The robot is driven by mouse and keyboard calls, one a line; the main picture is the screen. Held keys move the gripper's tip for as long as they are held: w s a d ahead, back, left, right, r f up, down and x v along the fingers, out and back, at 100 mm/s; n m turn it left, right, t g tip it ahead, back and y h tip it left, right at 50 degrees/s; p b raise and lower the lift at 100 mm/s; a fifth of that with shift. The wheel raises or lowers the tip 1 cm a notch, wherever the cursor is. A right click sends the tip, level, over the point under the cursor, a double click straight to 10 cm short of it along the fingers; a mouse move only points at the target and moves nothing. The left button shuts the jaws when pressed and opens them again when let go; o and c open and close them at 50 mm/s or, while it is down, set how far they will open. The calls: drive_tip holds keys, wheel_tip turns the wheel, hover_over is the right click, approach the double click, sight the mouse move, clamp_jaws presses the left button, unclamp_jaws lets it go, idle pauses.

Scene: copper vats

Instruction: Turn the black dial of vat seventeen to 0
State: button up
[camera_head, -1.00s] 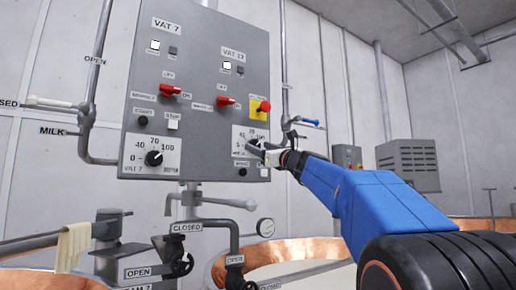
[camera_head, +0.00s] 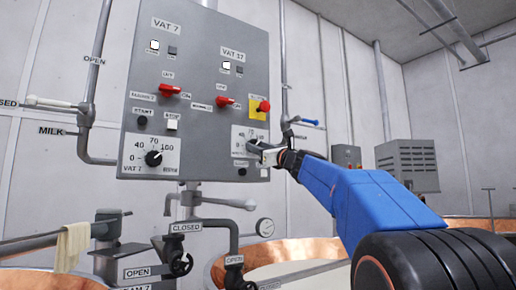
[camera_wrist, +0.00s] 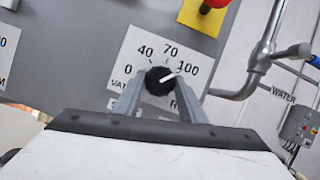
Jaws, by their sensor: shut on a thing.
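The black dial (camera_wrist: 159,81) of vat seventeen sits on a white scale plate (camera_wrist: 128,52) marked 0, 40, 70 and 100. Its white pointer line aims up and right, toward the 100 mark. My gripper (camera_wrist: 162,78) has one finger on each side of the dial and is shut on it. In the head view my gripper (camera_head: 259,149) reaches the scale plate (camera_head: 240,134) under the VAT 17 label from the right, and hides the dial. The lower edge of the plate is partly hidden in the wrist view.
The grey panel (camera_head: 200,60) also carries the VAT 7 dial (camera_head: 153,158) to the left. Above my gripper are a red switch (camera_head: 224,101) and a red button (camera_head: 264,106) on a yellow plate. A pipe with a blue handle (camera_head: 310,122) stands close on the right.

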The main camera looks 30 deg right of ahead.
drive_tip(key=shift+n, duration=0.3)
drive_tip(key=n+g+y, duration=0.1)
drive_tip(key=n, duration=0.4)
drive_tip(key=n+g+y, duration=0.2)
drive_tip(key=n, duration=0.4)
drive_tip(key=n+g+y, duration=0.1)
drive_tip(key=n+g, duration=0.1)
drive_tip(key=n, duration=0.3)
drive_tip(key=shift+d+r+n+y, duration=0.25)
drive_tip(key=shift+d+n+y, duration=0.05)
drive_tip(key=shift+n, duration=0.1)
drive_tip(key=n+g, duration=0.1)
drive_tip(key=n, duration=0.1)
drive_tip(key=n+g+h, duration=0.1)
drive_tip(key=n, duration=0.2)
drive_tip(key=shift+r+n, duration=0.2)
drive_tip(key=shift+n, duration=0.1)
drive_tip(key=n+h, duration=0.1)
drive_tip(key=n, duration=0.1)
drive_tip(key=n+g+h, duration=0.1)
drive_tip(key=n, duration=0.1)
drive_tip(key=shift+a+r+h, duration=0.1)
drive_tip(key=shift+a+h, duration=0.1)
drive_tip(key=shift+h, duration=0.1)
drive_tip(key=shift+n, duration=0.3)
drive_tip(key=o, duration=1)
drive_tip(key=shift+o, duration=0.2)
